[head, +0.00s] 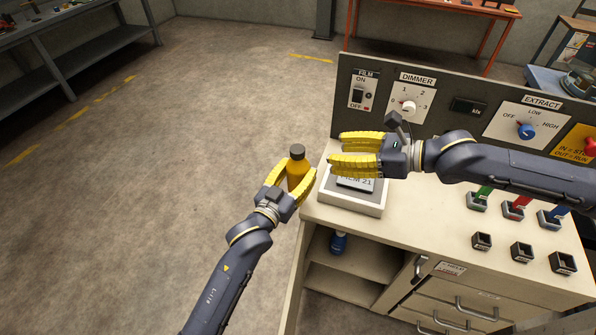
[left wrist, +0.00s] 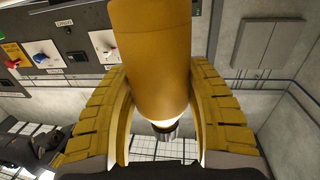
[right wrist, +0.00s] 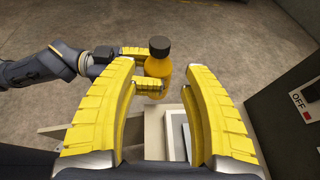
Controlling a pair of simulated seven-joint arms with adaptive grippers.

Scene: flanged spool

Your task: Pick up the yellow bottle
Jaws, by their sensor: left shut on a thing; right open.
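The yellow bottle (head: 297,170) with a dark cap is upright between the fingers of my left gripper (head: 290,188), at the left end of the bench in the head view. My left gripper is shut on it. The bottle fills the middle of the left wrist view (left wrist: 152,60), with a finger against each side. It also shows in the right wrist view (right wrist: 158,68), beyond my right fingertips. My right gripper (head: 335,153) is open and empty, to the right of the bottle, above the white box with a display (head: 352,203).
The cream bench (head: 420,215) carries colored levers (head: 515,207) and small black sockets (head: 522,251). A control panel (head: 455,108) with knobs stands along its back. A blue bottle (head: 338,242) sits on the shelf below. Floor left of the bench is clear.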

